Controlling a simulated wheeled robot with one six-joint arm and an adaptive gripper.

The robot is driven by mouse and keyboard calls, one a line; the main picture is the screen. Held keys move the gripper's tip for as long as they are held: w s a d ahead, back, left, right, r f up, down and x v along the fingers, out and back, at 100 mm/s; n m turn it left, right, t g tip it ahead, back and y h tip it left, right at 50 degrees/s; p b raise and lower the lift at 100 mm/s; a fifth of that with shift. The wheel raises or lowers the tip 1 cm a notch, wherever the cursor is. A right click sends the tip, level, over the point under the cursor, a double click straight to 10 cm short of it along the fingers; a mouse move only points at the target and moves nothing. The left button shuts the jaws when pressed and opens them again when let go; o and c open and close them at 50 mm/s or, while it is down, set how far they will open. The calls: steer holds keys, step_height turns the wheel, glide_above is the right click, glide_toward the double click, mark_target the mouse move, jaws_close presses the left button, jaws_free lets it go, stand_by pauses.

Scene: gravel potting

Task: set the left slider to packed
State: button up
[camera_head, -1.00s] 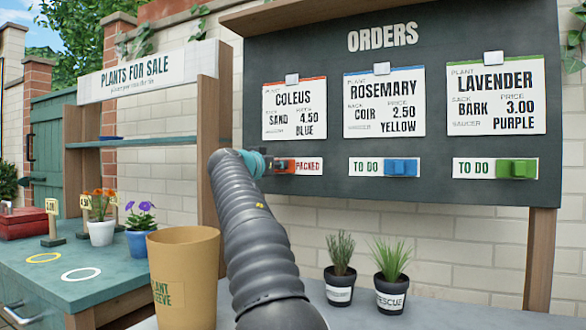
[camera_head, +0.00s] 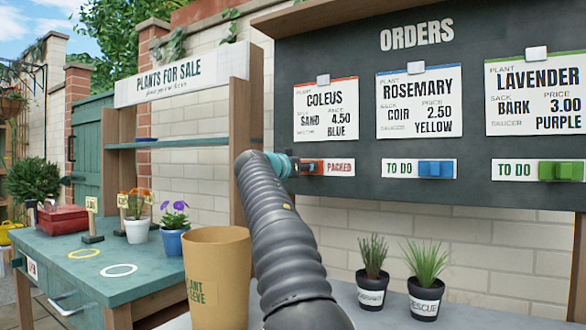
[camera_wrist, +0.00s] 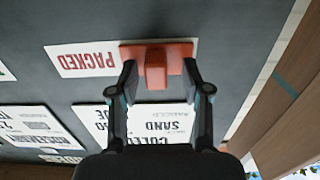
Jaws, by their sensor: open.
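The left slider (camera_head: 311,166) is orange-red and sits at the left end of its strip under the Coleus card, and the word PACKED (camera_head: 340,168) shows to its right. In the wrist view the slider (camera_wrist: 156,66) appears upside down, its raised knob between the fingertips of my gripper (camera_wrist: 156,76). The gripper is open, with a finger on each side of the knob and visible gaps. In the head view my gripper (camera_head: 291,168) is at the slider's left side, partly hidden by my arm.
The blue slider (camera_head: 436,169) and green slider (camera_head: 561,171) both show TO DO. The Coleus card (camera_head: 326,110) hangs above the left strip. A tan plant sleeve (camera_head: 216,275) and two potted plants (camera_head: 372,270) (camera_head: 427,280) stand below the board.

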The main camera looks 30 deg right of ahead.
steer(key=v, duration=1.2)
steer(key=shift+d, duration=0.1)
